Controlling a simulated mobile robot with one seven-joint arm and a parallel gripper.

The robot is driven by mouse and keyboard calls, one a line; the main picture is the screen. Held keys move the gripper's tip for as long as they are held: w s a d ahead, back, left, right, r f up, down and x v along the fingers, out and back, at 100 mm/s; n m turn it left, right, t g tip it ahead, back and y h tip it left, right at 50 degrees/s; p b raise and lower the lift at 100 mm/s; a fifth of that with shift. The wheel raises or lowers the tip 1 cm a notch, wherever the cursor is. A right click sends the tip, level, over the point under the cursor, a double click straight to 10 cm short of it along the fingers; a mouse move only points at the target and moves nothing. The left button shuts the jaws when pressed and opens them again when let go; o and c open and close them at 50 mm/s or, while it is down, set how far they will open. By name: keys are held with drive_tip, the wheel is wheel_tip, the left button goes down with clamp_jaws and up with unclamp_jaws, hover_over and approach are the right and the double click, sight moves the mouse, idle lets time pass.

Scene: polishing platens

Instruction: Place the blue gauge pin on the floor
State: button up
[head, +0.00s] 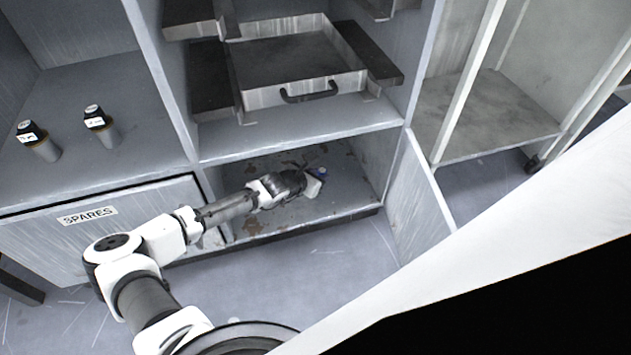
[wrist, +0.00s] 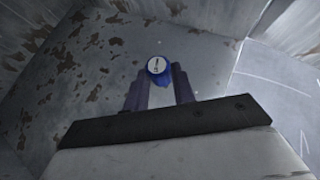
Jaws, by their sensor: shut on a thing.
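The blue gauge pin (wrist: 158,67) stands out between the two fingertips of my gripper (wrist: 158,90) in the wrist view. Its round white top carries a black mark that looks like an exclamation mark. My gripper is shut on it. In the head view my gripper (head: 316,183) reaches into the low open compartment, and a small bit of the blue pin (head: 322,171) shows beside it. I cannot tell whether the pin touches the compartment bottom. The grey-blue floor (head: 310,265) lies in front of the cabinet.
The compartment bottom (head: 345,190) is stained brown. Its open door (head: 416,190) stands out at the right. Two dark-capped cylinders (head: 40,142) (head: 101,127) stand on the left surface, over a SPARES panel (head: 115,230). Floor in front is mostly clear.

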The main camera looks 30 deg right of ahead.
drive_tip(key=shift+w+d+f+b, duration=0.2)
drive_tip(key=shift+w+f+b, duration=0.4)
drive_tip(key=shift+f, duration=0.25)
drive_tip(key=shift+w+d+f+b, duration=0.2)
drive_tip(key=shift+w+f+b, duration=0.4)
drive_tip(key=shift+f, duration=0.25)
drive_tip(key=shift+f, duration=0.1)
drive_tip(key=shift+f, duration=0.15)
drive_tip(key=o, duration=1)
drive_tip(key=shift+c, duration=0.2)
drive_tip(key=shift+r, duration=0.25)
drive_tip(key=p+v, duration=0.4)
drive_tip(key=v, duration=0.8)
